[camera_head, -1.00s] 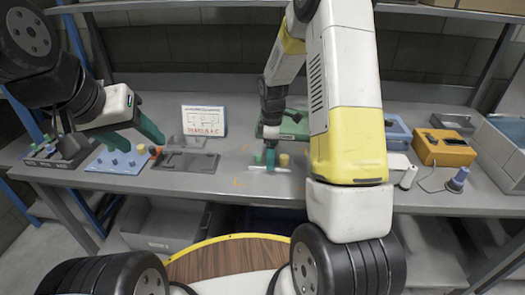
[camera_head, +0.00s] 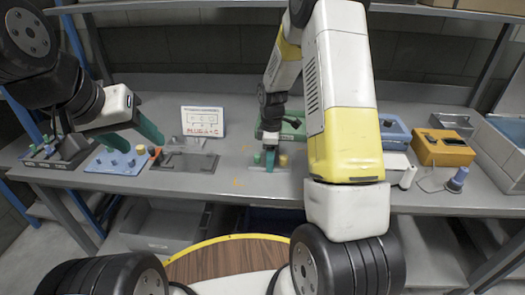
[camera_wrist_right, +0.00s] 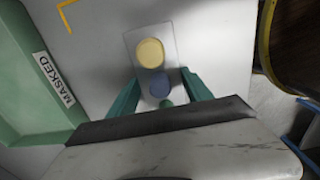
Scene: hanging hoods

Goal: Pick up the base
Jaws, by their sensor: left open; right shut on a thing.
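The base is a small pale grey plate (camera_wrist_right: 145,33) with a yellow round peg, a blue one and a partly hidden green one. In the head view the base (camera_head: 261,171) is at the middle of the bench, partly covered by my right gripper (camera_head: 270,162). In the right wrist view my right gripper (camera_wrist_right: 162,80) has its green fingers on either side of the plate, shut on it. I cannot tell whether the plate touches the bench. My left gripper (camera_head: 144,146) is open and empty above the bench's left side.
A blue pegged board (camera_head: 118,162), a grey flat fixture (camera_head: 185,162) and a white sign (camera_head: 203,121) are at the left. A green bin labelled MASKED (camera_wrist_right: 35,90) is beside the right gripper. An orange box (camera_head: 445,152) stands at the right.

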